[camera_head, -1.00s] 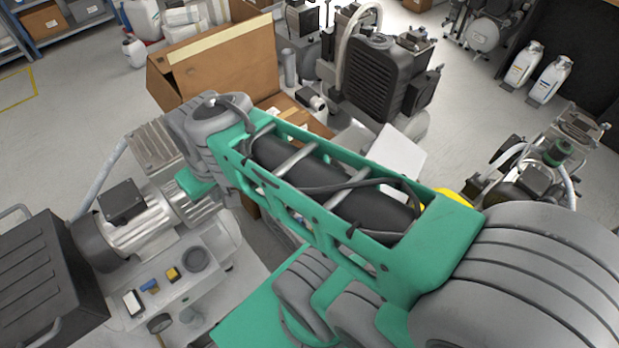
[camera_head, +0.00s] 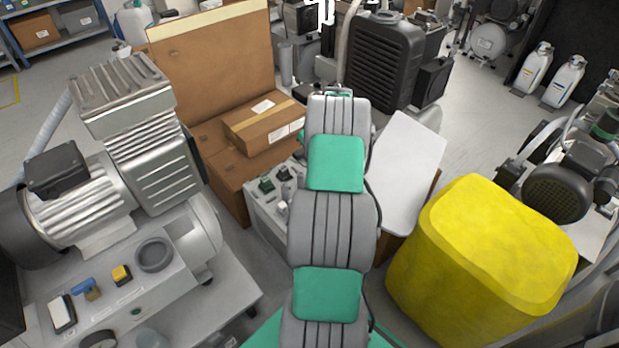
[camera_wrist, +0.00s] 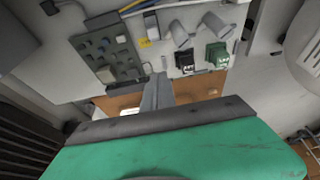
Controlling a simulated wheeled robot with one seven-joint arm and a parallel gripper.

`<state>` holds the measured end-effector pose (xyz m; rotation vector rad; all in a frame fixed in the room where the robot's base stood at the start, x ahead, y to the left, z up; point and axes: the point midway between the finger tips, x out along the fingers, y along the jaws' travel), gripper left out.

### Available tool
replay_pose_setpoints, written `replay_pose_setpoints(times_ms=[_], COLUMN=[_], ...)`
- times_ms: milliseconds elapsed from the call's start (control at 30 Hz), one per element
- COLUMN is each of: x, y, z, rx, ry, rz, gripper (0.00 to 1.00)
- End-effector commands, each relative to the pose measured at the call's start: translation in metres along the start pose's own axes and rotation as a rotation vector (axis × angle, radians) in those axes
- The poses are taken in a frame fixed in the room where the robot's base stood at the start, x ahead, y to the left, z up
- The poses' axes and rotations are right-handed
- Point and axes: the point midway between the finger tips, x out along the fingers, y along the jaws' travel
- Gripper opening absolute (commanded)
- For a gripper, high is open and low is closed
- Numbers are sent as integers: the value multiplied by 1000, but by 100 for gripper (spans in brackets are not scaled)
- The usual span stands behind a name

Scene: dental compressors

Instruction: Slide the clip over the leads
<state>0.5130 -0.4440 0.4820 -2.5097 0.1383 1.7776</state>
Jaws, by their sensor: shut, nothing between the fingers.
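My gripper (camera_wrist: 157,95) shows in the wrist view as grey fingers, shut with nothing between them, pointing at a pale panel. In the head view my own arm hides it. Thin blue, yellow and white leads (camera_wrist: 140,8) run along the top edge of the wrist view, beyond the fingertips. I cannot make out the clip for certain. In the head view, a pale box with green connectors (camera_head: 268,205) stands left of my arm.
A small brown carton (camera_head: 265,125) lies behind that box. A silver compressor (camera_head: 130,190) stands at left. A yellow covered block (camera_head: 480,265) and a white board (camera_head: 405,165) are at right. Grey floor shows between them.

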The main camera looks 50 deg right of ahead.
Motion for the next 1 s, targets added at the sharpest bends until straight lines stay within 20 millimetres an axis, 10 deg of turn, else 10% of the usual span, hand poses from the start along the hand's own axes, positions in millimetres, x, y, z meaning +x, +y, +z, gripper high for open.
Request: replay_pose_setpoints(times_ms=[367, 833, 1000], x=[14, 103, 90], y=[-2, -2, 0], z=[0, 1, 26], rx=[1, 0, 3], ry=[-3, -2, -1], rz=[-1, -1, 2], gripper=[0, 0, 0])
